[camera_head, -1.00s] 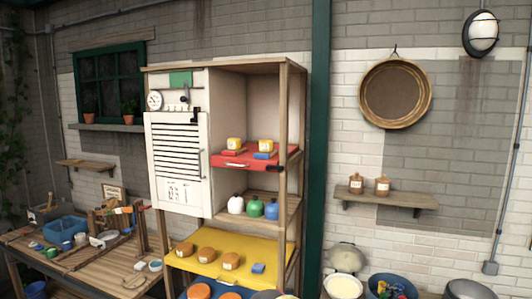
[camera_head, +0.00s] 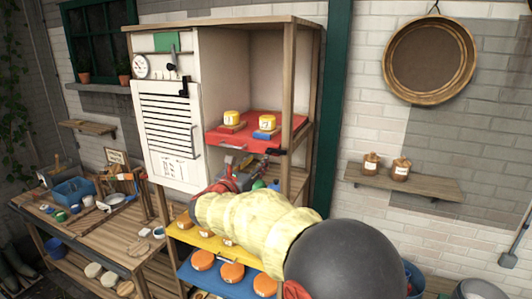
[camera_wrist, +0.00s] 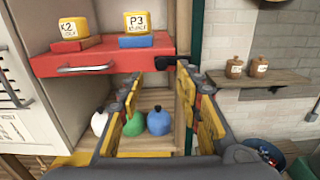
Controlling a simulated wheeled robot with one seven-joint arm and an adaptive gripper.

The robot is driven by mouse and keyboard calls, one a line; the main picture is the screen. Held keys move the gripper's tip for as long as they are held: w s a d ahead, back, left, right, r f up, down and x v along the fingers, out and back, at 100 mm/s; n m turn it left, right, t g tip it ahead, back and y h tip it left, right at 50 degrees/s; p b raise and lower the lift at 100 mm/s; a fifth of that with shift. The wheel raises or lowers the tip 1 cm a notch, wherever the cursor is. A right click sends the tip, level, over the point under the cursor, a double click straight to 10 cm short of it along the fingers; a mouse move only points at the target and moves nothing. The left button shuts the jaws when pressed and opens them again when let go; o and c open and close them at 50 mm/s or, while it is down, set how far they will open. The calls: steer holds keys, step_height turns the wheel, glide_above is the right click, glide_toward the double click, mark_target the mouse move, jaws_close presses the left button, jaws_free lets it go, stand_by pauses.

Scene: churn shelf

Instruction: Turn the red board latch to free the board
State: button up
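The red board (camera_head: 262,138) is a shelf in the wooden cabinet, with a silver handle on its front. It also shows in the wrist view (camera_wrist: 110,65). A small black latch (camera_head: 282,152) sits at the board's front right end, by the post; in the wrist view the latch (camera_wrist: 166,63) lies roughly level across that end. My gripper (camera_wrist: 158,84) is open, its yellow-padded fingers apart with nothing between them. It is in front of and below the latch, and I see no contact. In the head view my arm partly hides the gripper.
Yellow blocks (camera_wrist: 73,26) stand on red and blue bases on the board. White, green and blue vessels (camera_wrist: 158,120) stand on the shelf below. A white door (camera_head: 172,135) with a black latch is left. A wall shelf (camera_wrist: 240,82) with two jars is right.

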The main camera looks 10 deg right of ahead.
mark_target(267, 153)
steer(key=p+x, duration=0.2)
steer(key=x, duration=0.6)
steer(key=shift+f, duration=0.1)
steer(key=c, duration=0.3)
jaws_close()
